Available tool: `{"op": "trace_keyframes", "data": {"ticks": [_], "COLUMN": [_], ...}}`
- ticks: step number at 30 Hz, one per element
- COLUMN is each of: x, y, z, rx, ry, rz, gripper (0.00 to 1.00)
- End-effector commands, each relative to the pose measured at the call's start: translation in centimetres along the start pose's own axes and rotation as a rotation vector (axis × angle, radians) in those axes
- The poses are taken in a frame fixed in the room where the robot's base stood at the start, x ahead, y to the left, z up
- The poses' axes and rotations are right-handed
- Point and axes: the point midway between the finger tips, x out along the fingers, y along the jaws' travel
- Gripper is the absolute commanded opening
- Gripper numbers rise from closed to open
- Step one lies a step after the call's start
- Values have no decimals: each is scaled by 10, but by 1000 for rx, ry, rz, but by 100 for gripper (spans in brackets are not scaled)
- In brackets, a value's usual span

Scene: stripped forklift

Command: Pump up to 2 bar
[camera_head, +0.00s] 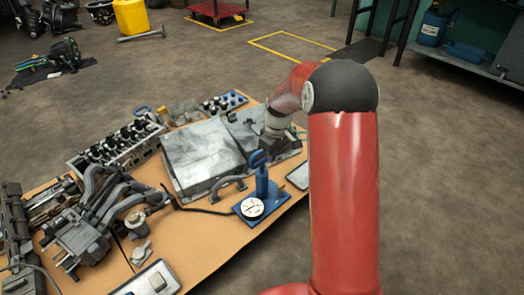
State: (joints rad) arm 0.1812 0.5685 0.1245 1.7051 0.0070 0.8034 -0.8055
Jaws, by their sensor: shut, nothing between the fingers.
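A blue hand pump (261,180) stands upright on a blue base plate on the table, with a loop handle on top. Its round white gauge (252,207) faces up at the front of the base; the needle and scale are too small to read. A dark hose runs left from the base. My gripper (285,136) is behind the pump, low over the right part of the grey metal cases, and is partly hidden by my wrist. It looks apart from the pump handle, and its fingers are shut with nothing visible in them.
The tan table (198,258) holds grey metal cases (202,152), an engine head (117,145), a hose assembly (85,225) and a pale tray (150,280). My red arm covers the table's right side. Open floor lies to the right.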

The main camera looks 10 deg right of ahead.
Motion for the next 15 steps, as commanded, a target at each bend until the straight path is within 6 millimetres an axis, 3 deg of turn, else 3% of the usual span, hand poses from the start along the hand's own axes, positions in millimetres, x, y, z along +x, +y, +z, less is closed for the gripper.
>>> {"op": "trace_keyframes", "data": {"ticks": [8, 15], "x": [-8, -49], "y": [1, 1], "z": [-1, -1], "rx": [0, 1], "ry": [2, 3], "rz": [2, 3], "gripper": [0, 0]}}
